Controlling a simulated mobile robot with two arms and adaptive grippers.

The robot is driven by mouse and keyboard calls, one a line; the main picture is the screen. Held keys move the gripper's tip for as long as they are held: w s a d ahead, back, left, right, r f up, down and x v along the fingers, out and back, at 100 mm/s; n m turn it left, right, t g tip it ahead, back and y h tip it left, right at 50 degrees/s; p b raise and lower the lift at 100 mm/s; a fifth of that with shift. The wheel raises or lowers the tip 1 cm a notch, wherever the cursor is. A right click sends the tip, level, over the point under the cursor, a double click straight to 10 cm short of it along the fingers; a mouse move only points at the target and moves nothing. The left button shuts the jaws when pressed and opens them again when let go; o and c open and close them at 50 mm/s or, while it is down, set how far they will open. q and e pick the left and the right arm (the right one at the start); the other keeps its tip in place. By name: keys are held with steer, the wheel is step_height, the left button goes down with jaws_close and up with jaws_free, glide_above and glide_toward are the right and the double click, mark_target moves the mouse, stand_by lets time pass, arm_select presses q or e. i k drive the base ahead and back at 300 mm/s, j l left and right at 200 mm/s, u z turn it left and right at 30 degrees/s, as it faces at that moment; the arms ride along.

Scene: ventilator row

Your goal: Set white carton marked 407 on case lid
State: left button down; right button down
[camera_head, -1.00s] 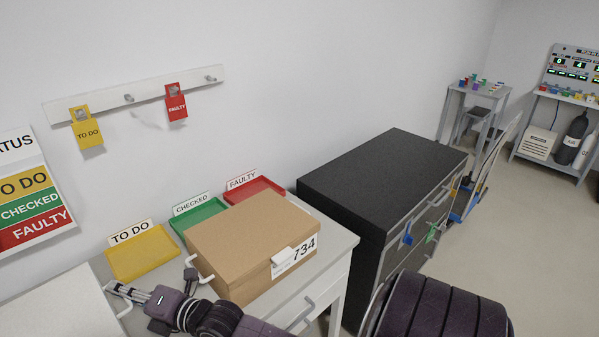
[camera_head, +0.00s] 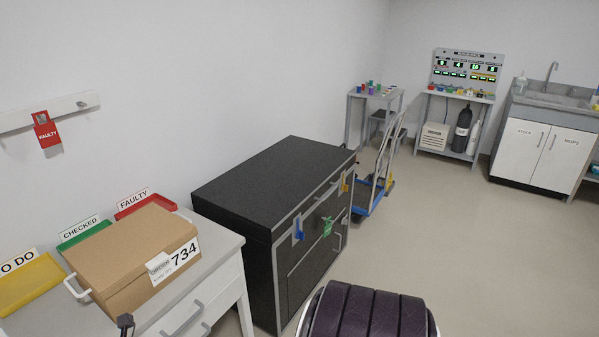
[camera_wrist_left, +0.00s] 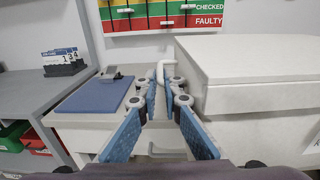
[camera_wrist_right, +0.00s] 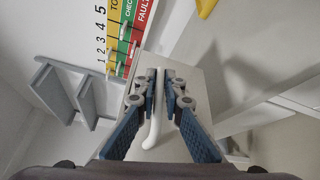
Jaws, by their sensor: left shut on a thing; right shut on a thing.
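The white carton (camera_wrist_left: 245,60) fills the right of the left wrist view. My left gripper (camera_wrist_left: 165,82) is shut on its white handle. In the right wrist view my right gripper (camera_wrist_right: 163,85) is shut on another white handle (camera_wrist_right: 153,130), on the pale carton side (camera_wrist_right: 205,85). The 407 marking is not readable in any view. The black case (camera_head: 250,240) stands in the middle of the head view, its flat dark lid (camera_head: 275,180) closed and bare. The white carton and both gripper tips are out of the head view.
A brown carton marked 734 (camera_head: 135,255) sits on the white cabinet (camera_head: 215,245) left of the case, in front of yellow, green and red trays. A blue hand truck (camera_head: 370,195) stands beyond the case. Open floor (camera_head: 470,250) lies to the right.

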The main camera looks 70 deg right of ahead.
mark_target(291, 171)
steer(key=k+z, duration=0.3)
steer(key=k+l+z, duration=0.1)
steer(key=z, duration=0.25)
steer(key=k+z, duration=0.1)
steer(key=z, duration=2.15)
steer(key=i+j+z, duration=0.1)
steer(key=i+z, duration=0.25)
steer(key=i+j+z, duration=0.1)
steer(key=z, duration=0.25)
steer(key=i+j, duration=0.85)
steer(key=i, duration=0.2)
steer(key=i+j+u, duration=0.1)
steer(key=i+u, duration=0.2)
steer(key=i, duration=0.2)
steer(key=i+u, duration=0.25)
steer(key=i, duration=0.25)
steer(key=i+u, duration=0.2)
steer(key=u, duration=0.2)
steer(key=i+u, duration=0.15)
steer(key=u, duration=0.25)
steer(key=i+u, duration=0.2)
steer(key=u, duration=1.1)
